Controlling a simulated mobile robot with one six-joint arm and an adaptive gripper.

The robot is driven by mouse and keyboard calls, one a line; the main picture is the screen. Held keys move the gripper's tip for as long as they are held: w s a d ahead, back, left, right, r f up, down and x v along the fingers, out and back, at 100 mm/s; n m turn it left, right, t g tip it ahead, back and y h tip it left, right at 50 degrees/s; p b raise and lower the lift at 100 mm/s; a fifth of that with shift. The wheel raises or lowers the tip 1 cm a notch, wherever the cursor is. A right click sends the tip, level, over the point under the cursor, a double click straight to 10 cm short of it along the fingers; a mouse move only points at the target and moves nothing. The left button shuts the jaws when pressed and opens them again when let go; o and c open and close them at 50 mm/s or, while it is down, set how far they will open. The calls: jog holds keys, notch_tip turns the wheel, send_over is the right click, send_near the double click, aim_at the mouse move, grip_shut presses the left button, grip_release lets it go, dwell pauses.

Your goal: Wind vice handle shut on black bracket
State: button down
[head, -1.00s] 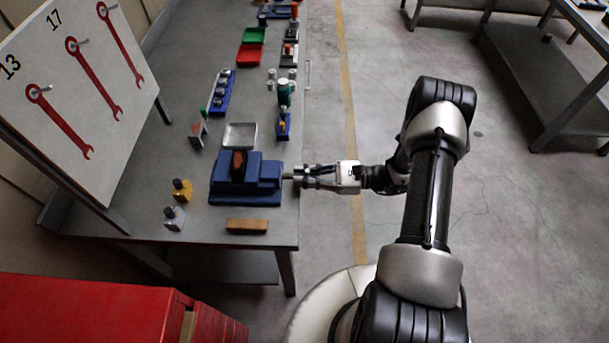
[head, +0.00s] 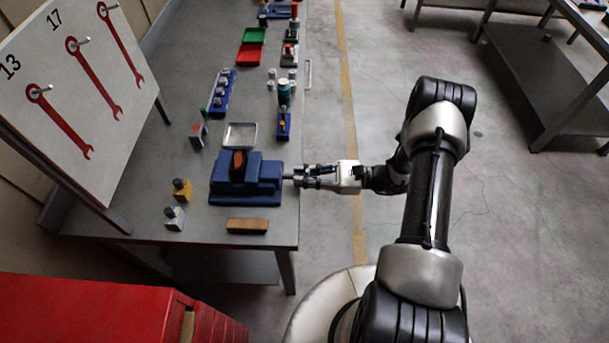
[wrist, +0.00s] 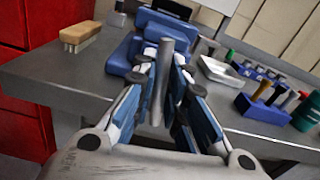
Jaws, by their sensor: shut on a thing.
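The blue vice (head: 262,187) stands near the bench's right edge in the head view, and its blue body (wrist: 125,55) shows in the wrist view. A dark piece with an orange-brown face (head: 238,165), perhaps the black bracket, sits upright in the vice top; whether the jaws press on it I cannot tell. The grey handle bar (wrist: 164,75) sticks out from the vice toward me, between my fingers. My gripper (head: 298,177) is shut on the handle, just off the bench edge; its fingers (wrist: 163,105) lie on both sides of the bar.
A wood-backed brush (head: 247,225) lies in front of the vice. A grey tray (head: 240,135) is behind it, and two small bottle-like items (head: 182,190) stand to its left. A red cabinet (head: 90,310) is at lower left.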

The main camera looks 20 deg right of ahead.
jog(key=c, duration=1.5)
grip_release()
jog(key=shift+d, duration=0.1)
jog(key=shift+b+v, duration=3.5)
jog(key=shift+v, duration=6.45)
jog(key=shift+r, duration=0.1)
jog(key=shift+v, duration=3.75)
jog(key=shift+c, duration=0.4)
